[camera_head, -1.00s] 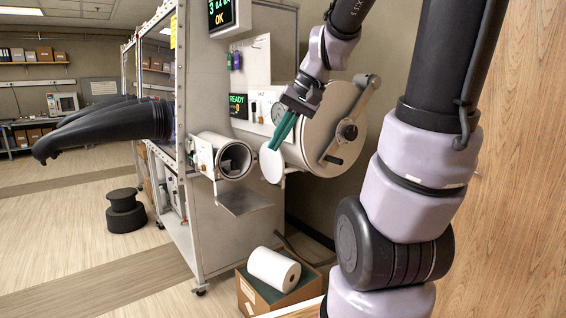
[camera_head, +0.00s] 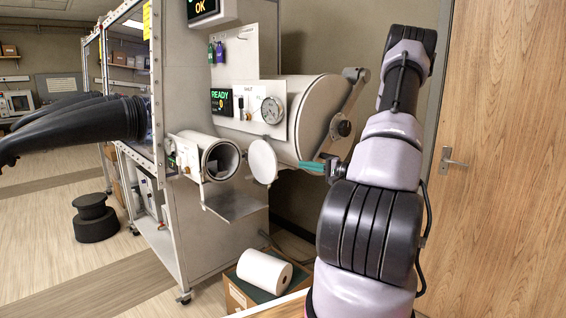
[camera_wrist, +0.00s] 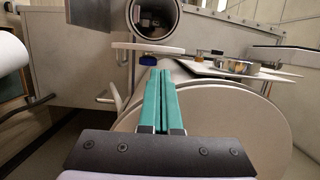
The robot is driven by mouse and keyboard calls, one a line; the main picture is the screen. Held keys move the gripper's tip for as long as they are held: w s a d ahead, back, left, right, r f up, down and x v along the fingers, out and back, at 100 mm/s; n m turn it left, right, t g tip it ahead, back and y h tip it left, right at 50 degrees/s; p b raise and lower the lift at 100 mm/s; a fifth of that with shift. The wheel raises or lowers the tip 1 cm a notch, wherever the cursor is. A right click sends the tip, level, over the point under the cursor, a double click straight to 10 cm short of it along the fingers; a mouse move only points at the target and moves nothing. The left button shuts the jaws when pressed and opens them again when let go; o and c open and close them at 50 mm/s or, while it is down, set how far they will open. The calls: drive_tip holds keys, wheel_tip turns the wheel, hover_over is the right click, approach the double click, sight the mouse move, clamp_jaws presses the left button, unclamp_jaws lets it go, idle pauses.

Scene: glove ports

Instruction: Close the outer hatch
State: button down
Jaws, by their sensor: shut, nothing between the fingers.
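The outer hatch (camera_head: 263,161) is a small pale round door. It stands open, swung out to the right of the small round tube (camera_head: 207,143) whose dark mouth is uncovered. In the wrist view the hatch (camera_wrist: 146,46) shows nearly edge-on, with a blue knob on its near side, and the tube mouth (camera_wrist: 155,17) lies beyond it. My gripper (camera_head: 303,166) is shut and empty, its green fingers pointing left just right of the hatch. In the wrist view the fingertips (camera_wrist: 159,71) are close to the knob; I cannot tell whether they touch.
A large cylinder with a closed round door (camera_head: 322,120) and lever handle stands right of and behind the hatch. A metal shelf (camera_head: 236,204) juts out below the tube. A box with a white roll (camera_head: 264,270) sits on the floor below. A wooden door (camera_head: 505,150) is at right.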

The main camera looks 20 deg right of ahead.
drive_tip(key=d+x, duration=0.1)
drive_tip(key=x, duration=0.8)
drive_tip(key=shift+w+f, duration=0.3)
drive_tip(key=shift+w, duration=0.3)
drive_tip(key=shift+a, duration=0.2)
